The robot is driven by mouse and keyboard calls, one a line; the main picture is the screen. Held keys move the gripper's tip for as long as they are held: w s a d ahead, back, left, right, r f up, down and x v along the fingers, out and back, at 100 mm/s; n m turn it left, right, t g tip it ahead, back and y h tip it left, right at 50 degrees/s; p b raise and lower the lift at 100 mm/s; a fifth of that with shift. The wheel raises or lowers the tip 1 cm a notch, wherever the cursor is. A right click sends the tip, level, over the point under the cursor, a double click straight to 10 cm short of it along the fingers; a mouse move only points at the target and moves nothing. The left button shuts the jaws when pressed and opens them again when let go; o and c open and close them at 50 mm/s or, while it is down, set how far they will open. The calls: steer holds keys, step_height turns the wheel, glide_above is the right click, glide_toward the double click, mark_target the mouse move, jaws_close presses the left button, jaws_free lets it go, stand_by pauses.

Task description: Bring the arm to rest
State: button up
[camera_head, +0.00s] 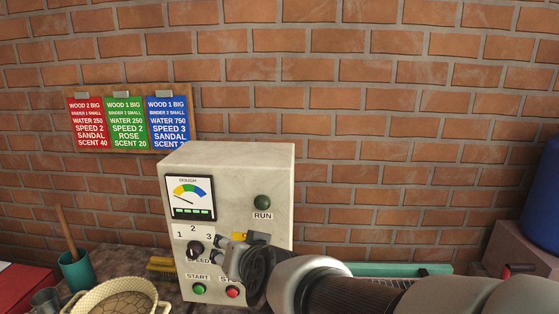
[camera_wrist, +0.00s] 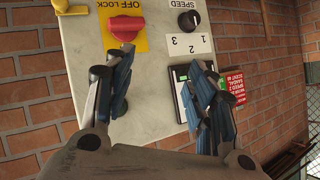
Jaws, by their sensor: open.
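My arm (camera_head: 350,290) reaches in from the lower right. My gripper (camera_head: 228,247) is in front of the face of a pale control box (camera_head: 240,165), covering part of its right side. In the wrist view my gripper (camera_wrist: 160,70) has its two blue-padded fingers apart with nothing between them. That view shows the box upside down, with a red switch (camera_wrist: 125,27) on a yellow OFF LOCK plate and a black speed knob (camera_wrist: 189,20) beyond the fingertips. Whether a finger touches the box I cannot tell.
The box also has a dough gauge (camera_head: 190,197), a RUN lamp (camera_head: 262,202), a green START button (camera_head: 199,289) and a red STOP button (camera_head: 232,292). A basket (camera_head: 118,288) and a teal cup (camera_head: 75,270) stand at left. A blue drum (camera_head: 543,195) is at right.

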steer(key=s+d+f+g+h, duration=0.2)
steer(key=s+d+f+g, duration=0.1)
steer(key=s+d, duration=0.8)
steer(key=s+d+f+g+h, duration=0.3)
steer(key=s+d+f, duration=0.1)
steer(key=s+d, duration=0.7)
steer(key=s, duration=0.3)
steer(key=shift+d+f, duration=0.2)
steer(key=shift+d, duration=0.05)
steer(key=shift+a, duration=0.1)
steer(key=shift+c, duration=0.3)
